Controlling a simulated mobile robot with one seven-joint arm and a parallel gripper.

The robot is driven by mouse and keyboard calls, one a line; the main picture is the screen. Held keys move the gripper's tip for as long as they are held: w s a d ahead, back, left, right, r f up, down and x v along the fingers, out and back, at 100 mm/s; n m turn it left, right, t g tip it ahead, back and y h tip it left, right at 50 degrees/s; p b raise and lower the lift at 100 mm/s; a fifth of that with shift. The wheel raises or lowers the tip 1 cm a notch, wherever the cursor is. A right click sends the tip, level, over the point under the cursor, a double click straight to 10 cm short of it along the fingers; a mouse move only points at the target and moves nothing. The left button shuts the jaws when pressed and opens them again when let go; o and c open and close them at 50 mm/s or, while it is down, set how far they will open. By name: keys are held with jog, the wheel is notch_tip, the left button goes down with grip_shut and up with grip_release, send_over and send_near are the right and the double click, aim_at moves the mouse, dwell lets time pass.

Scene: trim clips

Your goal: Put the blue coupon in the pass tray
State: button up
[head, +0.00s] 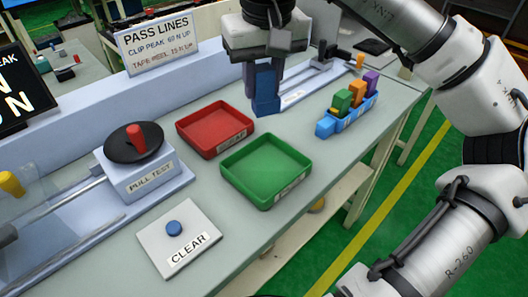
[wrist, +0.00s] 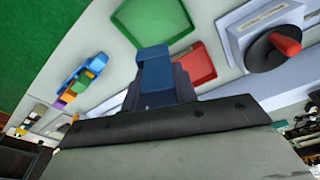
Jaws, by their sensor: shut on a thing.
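My gripper (head: 264,88) is shut on the blue coupon (head: 266,104), seen in the head view behind the two trays. The coupon also shows in the wrist view (wrist: 154,78), upright between the dark fingers. The green tray (head: 265,172) is empty and lies in front of the coupon in the head view. The red tray (head: 214,129) is empty and lies to the left of the green one. The coupon looks raised above the table, though the gap is hard to judge.
A blue rack (head: 326,127) with green, orange and purple blocks stands on the right. The pull test fixture (head: 138,165) with a red peg stands left. A panel marked CLEAR (head: 160,255) with a blue button lies in front. A sign (head: 157,50) stands behind.

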notch_tip(320, 180, down, 16)
jog(key=shift+r+p, duration=0.15)
jog(key=shift+p, duration=0.3)
jog(key=shift+f+b, duration=0.3)
jog(key=shift+f, duration=0.05)
jog(key=o, duration=1)
jog(key=shift+r, duration=0.1)
jog(key=shift+r, duration=0.1)
jog(key=shift+r+p, duration=0.2)
jog(key=shift+p, duration=0.3)
jog(key=r, duration=0.4)
jog(key=s+r+b, duration=0.1)
jog(key=r, duration=0.6)
jog(key=shift+s+d+r+b, duration=0.3)
jog(key=shift+d+b, duration=0.05)
